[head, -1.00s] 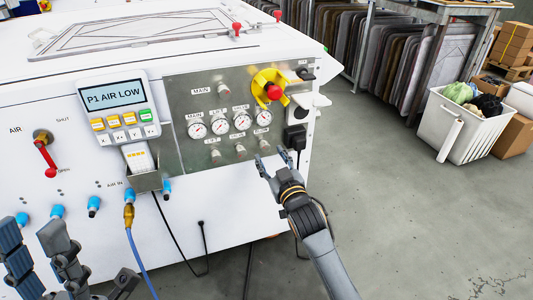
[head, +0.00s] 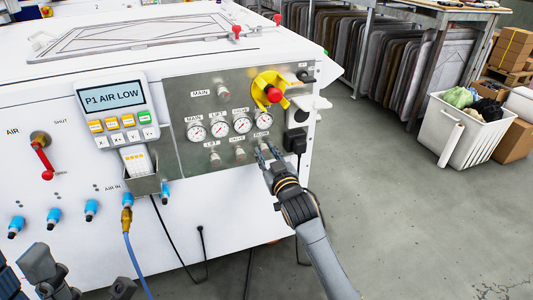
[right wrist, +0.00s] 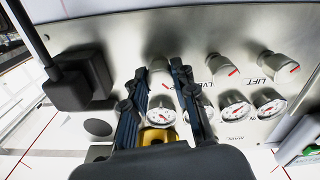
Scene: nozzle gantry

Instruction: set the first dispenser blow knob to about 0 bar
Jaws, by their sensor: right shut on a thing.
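The blow knob (right wrist: 160,70) is a silver knob with a red mark, at the right end of the lower knob row on the steel panel. In the right wrist view my right gripper (right wrist: 159,88) is shut on the knob, one finger on each side. The blow gauge (head: 264,119) is above the knob; its reading is too small to tell. Parts of my left arm show at the lower left; its gripper's state is unclear.
The valve knob (head: 240,154) and lift knob (head: 214,159) are left of the blow knob. A red and yellow stop button (head: 273,94) is above the gauges. A black plug (head: 295,140) with a cable is close on the right. A display (head: 111,97) reads "P1 AIR LOW".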

